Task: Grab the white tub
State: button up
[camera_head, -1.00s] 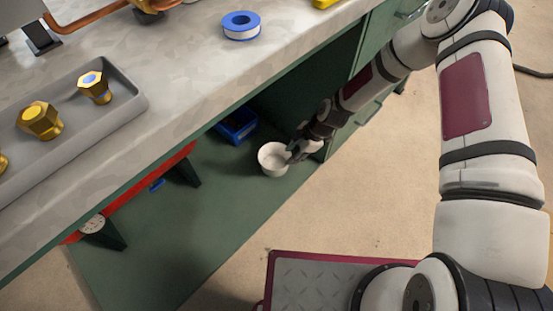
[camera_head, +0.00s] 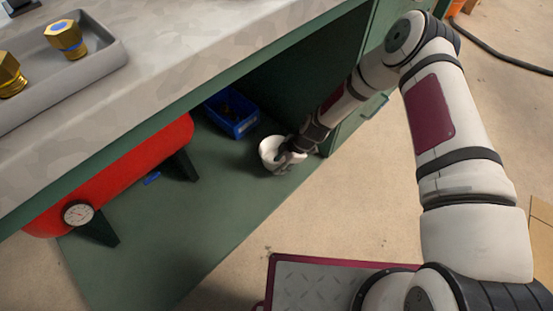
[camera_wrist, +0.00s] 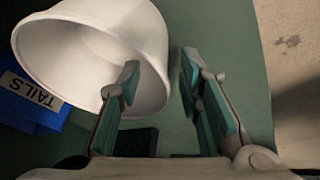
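The white tub (camera_head: 270,146) stands on the green lower shelf (camera_head: 215,205) under the workbench, its mouth showing. My gripper (camera_head: 284,156) is at the tub's right side in the head view and hides part of it. In the wrist view the tub (camera_wrist: 95,45) fills the upper left. My gripper (camera_wrist: 160,72) is open there, with a clear gap between the fingers. The left finger overlaps the tub's mouth and the right finger is outside, so the near wall lies between them. Contact with the wall cannot be told.
A blue bin (camera_head: 232,113) stands just behind the tub; its "TAILS" label (camera_wrist: 32,90) shows in the wrist view. A red tank (camera_head: 120,172) with a gauge lies to the left. The bench top (camera_head: 190,45) overhangs the shelf. The shelf in front of the tub is clear.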

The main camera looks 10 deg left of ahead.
jog(key=shift+f, duration=0.15)
jog(key=shift+a, duration=0.1)
grip_shut()
